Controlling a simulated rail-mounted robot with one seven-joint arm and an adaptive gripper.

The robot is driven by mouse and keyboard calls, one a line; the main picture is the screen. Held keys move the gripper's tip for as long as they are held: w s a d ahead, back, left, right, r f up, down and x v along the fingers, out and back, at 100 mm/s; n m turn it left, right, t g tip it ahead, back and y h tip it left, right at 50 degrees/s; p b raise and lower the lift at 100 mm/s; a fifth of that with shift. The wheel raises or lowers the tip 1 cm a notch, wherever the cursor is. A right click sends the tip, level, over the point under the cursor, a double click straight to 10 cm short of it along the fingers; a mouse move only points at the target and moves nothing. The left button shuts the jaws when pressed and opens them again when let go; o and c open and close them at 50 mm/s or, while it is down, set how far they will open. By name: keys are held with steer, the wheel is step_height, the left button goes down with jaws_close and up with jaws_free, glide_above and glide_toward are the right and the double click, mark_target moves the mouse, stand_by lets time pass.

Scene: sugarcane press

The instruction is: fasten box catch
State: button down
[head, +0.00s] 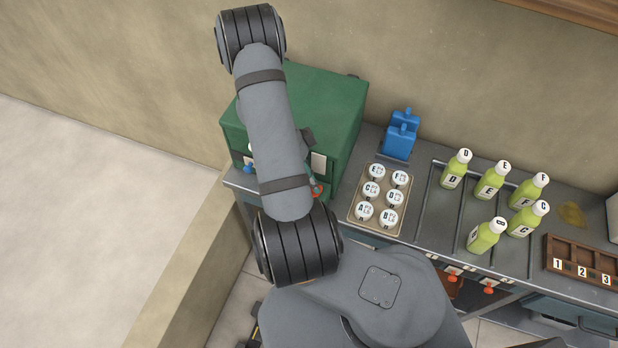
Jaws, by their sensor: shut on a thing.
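The green box (320,100) stands at the left end of the grey bench, against the wall. Its front carries pale labels (318,162), a blue knob (248,168) at the left and a small red part (317,190) at the lower right. My arm crosses in front of the box and covers the middle of its front. A small dark piece shows beside the arm at the box's upper front edge; I cannot tell if it belongs to my gripper or to the box. My fingertips are hidden behind the arm. I cannot make out the catch.
A tray (353,215) of several white-lidded, lettered jars stands right of the box, with blue containers (399,140) behind. Several green bottles (490,182) stand on the bench (425,205) further right. A brown numbered rack (560,262) sits at the far right. A low wall edge runs left.

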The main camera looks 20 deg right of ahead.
steer(key=c, duration=1.7)
jaws_free()
steer(key=shift+c, duration=0.2)
steer(key=shift+o, duration=0.5)
